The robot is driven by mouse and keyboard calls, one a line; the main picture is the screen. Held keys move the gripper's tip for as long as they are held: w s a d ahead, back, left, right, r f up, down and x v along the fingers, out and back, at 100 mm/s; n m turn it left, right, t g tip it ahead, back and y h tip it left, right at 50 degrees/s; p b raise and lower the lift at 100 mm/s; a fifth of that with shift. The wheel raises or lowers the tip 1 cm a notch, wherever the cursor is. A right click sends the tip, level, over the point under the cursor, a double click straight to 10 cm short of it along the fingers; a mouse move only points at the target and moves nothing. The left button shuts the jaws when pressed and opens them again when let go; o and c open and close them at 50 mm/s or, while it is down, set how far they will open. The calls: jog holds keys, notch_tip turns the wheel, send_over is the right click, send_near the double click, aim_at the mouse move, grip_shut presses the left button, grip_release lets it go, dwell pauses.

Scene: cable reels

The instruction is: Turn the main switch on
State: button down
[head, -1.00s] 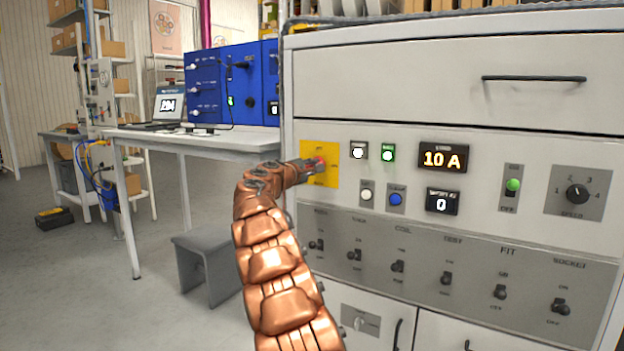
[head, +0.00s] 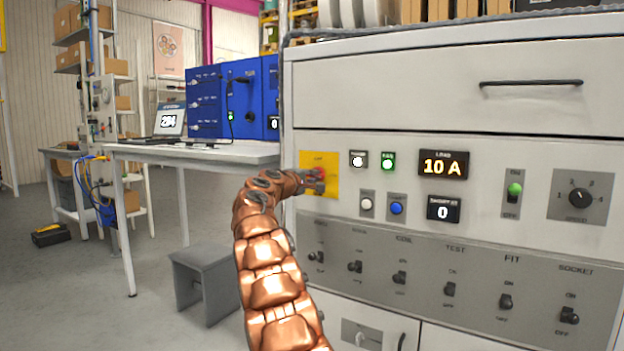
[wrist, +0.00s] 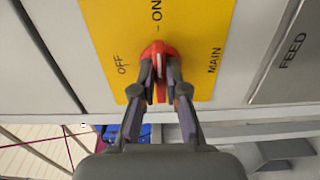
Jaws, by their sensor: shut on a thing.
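The main switch is a red knob (wrist: 160,52) with a pale stripe on a yellow plate (wrist: 110,35) marked OFF, ON and MAIN. In the wrist view the stripe lies roughly in line with the ON mark, though the fingers hide part of the knob. My gripper (wrist: 158,82) is shut on the knob, one finger on each side. In the head view my gripper (head: 316,181) meets the yellow plate (head: 310,160) at the left of the grey panel; the knob is small there.
To the right are white and green lamps (head: 388,160), a 10 A display (head: 443,165), a green-tipped switch (head: 514,190) and a dial (head: 579,197). Toggle switches (head: 449,289) line the strip below. A table (head: 200,152) and stool (head: 203,275) stand left; open floor lies beyond.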

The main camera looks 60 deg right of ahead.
jog(key=c, duration=1.2)
grip_release()
jog(key=shift+a, duration=0.1)
jog(key=a, duration=1.1)
jog(key=shift+s+a, duration=0.25)
jog(key=shift+a, duration=0.15)
